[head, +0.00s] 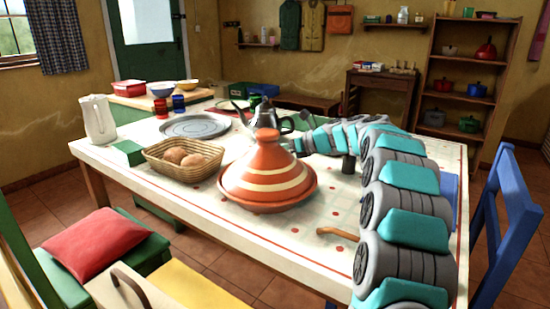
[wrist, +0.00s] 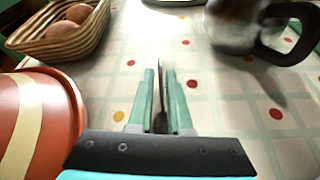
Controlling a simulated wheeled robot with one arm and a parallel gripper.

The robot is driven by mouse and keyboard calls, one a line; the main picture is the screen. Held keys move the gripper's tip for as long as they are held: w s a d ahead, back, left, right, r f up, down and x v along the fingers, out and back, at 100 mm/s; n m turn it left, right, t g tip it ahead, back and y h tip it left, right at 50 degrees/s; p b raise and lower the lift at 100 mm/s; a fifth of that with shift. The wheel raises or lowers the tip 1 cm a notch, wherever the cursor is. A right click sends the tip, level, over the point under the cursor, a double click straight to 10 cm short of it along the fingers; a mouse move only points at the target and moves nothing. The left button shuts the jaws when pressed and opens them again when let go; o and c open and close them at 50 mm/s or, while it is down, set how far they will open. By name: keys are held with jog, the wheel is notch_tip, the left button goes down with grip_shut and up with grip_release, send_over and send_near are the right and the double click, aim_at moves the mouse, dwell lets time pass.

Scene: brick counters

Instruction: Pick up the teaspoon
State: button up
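My gripper (wrist: 161,72) points down over the table in the wrist view, its two green fingers close together with a narrow gap. A thin dark strip shows between the fingers; I cannot tell whether it is the teaspoon or shadow. No teaspoon can be made out clearly in either view. In the head view my arm reaches over the table from the right, and its end is beside the kettle, behind the tagine; the fingertips are not clear there.
An orange tagine (head: 267,178) and a bread basket (head: 207,172) stand left of the gripper. A metal kettle (wrist: 235,30) with a dark handle stands just beyond it to the right. A brown wooden handle (head: 337,234) lies near the table's front. The patterned cloth (wrist: 250,110) right of the fingers is clear.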

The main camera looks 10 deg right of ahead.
jog(key=x, duration=0.3)
jog(key=shift+w+a+f, duration=0.15)
jog(key=shift+w+a, duration=0.1)
jog(key=shift+c, duration=0.3)
grip_shut()
